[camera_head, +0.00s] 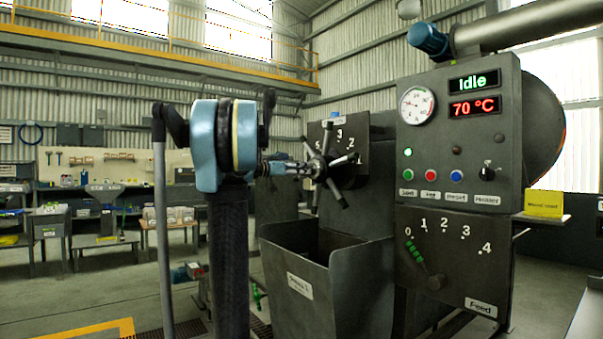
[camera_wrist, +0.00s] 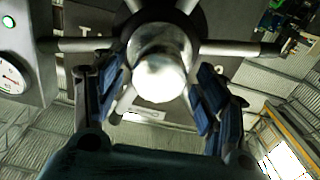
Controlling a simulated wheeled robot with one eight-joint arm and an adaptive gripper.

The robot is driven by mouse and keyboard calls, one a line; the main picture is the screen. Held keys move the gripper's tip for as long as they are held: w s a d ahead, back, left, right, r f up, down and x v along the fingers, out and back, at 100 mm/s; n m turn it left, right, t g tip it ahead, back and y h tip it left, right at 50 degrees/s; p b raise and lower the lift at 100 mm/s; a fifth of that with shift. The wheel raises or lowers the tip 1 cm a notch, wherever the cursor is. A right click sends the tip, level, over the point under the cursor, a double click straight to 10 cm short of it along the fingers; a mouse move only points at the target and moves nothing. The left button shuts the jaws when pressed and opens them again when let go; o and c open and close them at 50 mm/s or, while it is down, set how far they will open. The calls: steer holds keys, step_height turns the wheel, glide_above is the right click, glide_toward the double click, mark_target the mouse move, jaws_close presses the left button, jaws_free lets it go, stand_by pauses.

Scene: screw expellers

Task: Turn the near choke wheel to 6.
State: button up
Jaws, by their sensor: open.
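The choke wheel (camera_head: 318,168), a dark hub with several spokes, stands in front of a dark dial plate (camera_head: 350,140) above the hopper. The numbers 3 and 2 are readable on the plate; the rest is hidden or too small, so I cannot tell the setting. My gripper (camera_head: 300,168) is at the wheel's left side, facing the hub. In the wrist view, the bright rounded hub end (camera_wrist: 160,80) sits between my open blue-padded fingers (camera_wrist: 160,92), with spokes reaching out left, right and up. The fingers look apart from the hub; contact with the spokes is unclear.
The control panel (camera_head: 462,140) reads Idle and 70 °C, with a gauge (camera_head: 416,104) and buttons. A Feed plate (camera_head: 455,262) marked 0 to 4 is below. An open metal hopper (camera_head: 330,285) stands under the wheel. Workbenches (camera_head: 85,210) are far left.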

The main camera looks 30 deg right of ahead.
mark_target(316, 169)
steer(key=shift+w+d, duration=0.1)
steer(key=shift+d, duration=1.2)
steer(key=c, duration=1.5)
